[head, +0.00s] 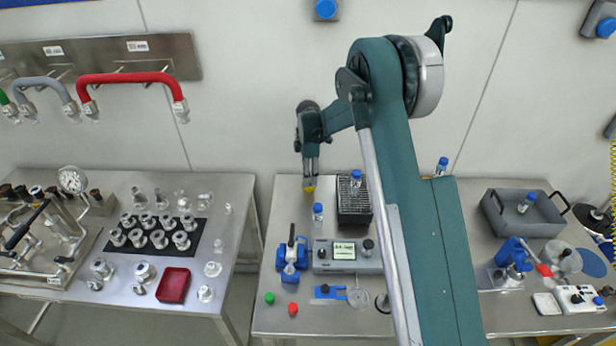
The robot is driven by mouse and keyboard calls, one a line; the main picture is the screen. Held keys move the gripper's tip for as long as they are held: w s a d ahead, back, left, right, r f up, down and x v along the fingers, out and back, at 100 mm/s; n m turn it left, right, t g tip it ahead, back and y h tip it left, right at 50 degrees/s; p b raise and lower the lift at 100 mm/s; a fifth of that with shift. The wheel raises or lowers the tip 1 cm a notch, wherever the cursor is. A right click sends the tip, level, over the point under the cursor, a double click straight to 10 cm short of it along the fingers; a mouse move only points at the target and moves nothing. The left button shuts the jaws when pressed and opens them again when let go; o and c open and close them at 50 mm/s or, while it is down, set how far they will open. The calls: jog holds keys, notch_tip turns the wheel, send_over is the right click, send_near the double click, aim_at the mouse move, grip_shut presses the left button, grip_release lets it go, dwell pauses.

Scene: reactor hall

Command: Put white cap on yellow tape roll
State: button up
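My gripper (310,187) points down over the back of the middle table, left of a dark rack. A small yellow patch shows at its fingertips; I cannot tell whether this is part of the fingers or a held thing. The fingers look close together, but their opening is too small to judge. I cannot make out a white cap or a yellow tape roll with certainty. My arm hides part of the table right of the rack.
A blue-capped vial (318,213) stands just below my gripper, beside the dark rack (354,203). A grey instrument with a display (345,252) and a blue device (293,257) stand nearer. Green (269,298) and red (293,309) caps lie at front left. A grey tray (497,222) stands right.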

jog(key=shift+r, duration=0.2)
notch_tip(320, 180, up, 12)
jog(key=shift+w, duration=0.15)
dwell(0.7)
dwell(0.8)
jog(key=s+d+r+m+t, duration=0.2)
jog(key=s+d+r+m, duration=0.4)
jog(key=s+r, duration=0.45)
jog(key=s+d+r+m+t, duration=0.1)
jog(key=s+d+r+m, duration=0.2)
jog(key=s+d+r, duration=0.7)
jog(key=s+d+r+m+t, duration=0.1)
jog(key=s+d+m, duration=0.15)
jog(key=s, duration=0.55)
jog(key=s+d+r+m+t, duration=0.1)
jog(key=s+d+r+m, duration=0.15)
jog(key=s, duration=0.55)
jog(key=s+d+f+m+t, duration=0.1)
jog(key=s+d+f+m, duration=0.1)
jog(key=s, duration=0.6)
jog(key=s+d+f+m+t, duration=0.1)
jog(key=s+d+f+m, duration=0.1)
jog(key=s+f+m, duration=0.2)
jog(key=shift+s+f+m, duration=0.25)
jog(key=shift+s+m, duration=0.35)
jog(key=shift+s, duration=1.3)
